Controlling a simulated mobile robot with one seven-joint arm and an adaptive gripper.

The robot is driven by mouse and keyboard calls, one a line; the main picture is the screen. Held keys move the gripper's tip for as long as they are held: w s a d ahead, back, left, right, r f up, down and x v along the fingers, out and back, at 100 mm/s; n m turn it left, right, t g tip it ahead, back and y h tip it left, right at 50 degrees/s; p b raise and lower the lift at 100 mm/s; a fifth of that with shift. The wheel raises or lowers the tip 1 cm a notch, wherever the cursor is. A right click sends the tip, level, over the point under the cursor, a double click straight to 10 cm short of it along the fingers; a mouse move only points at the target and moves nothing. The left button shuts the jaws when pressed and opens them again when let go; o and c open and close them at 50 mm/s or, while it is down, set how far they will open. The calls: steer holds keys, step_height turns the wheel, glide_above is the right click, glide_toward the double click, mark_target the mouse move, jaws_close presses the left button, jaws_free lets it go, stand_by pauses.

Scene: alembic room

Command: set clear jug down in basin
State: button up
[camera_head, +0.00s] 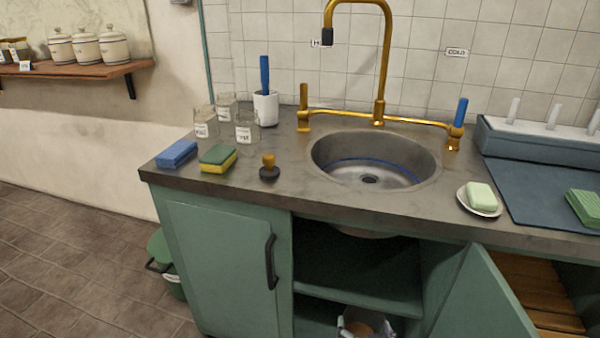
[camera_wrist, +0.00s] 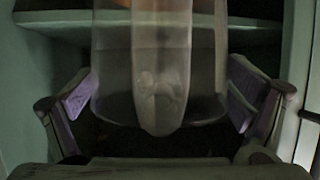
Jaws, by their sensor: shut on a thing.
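The clear jug (camera_wrist: 115,60) fills the middle of the wrist view, see-through and rounded at its lower edge. My gripper (camera_wrist: 160,95) has one finger on each side of it and is shut on it. A pale, clear vessel (camera_head: 352,327) with an orange-brown patch, seemingly this jug, shows low in the open cabinet at the bottom of the head view, partly cut off by the frame. The basin (camera_head: 330,150) is a round metal sink in the counter, with a blue line around its inside and a drain at the bottom. It looks empty.
A brass tap (camera_head: 380,70) arches over the basin. A cabinet shelf (camera_head: 350,280) and open door (camera_head: 480,300) lie below the counter. A stopper (camera_head: 269,170), sponges (camera_head: 218,158), glass jars (camera_head: 245,130) and a soap dish (camera_head: 480,200) stand around the basin.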

steer(key=w+a+f, duration=0.5)
steer(key=a+f, duration=0.2)
steer(key=a, duration=0.3)
steer(key=shift+w+f+n, duration=0.25)
steer(key=shift+n, duration=0.15)
steer(key=shift+a, duration=0.1)
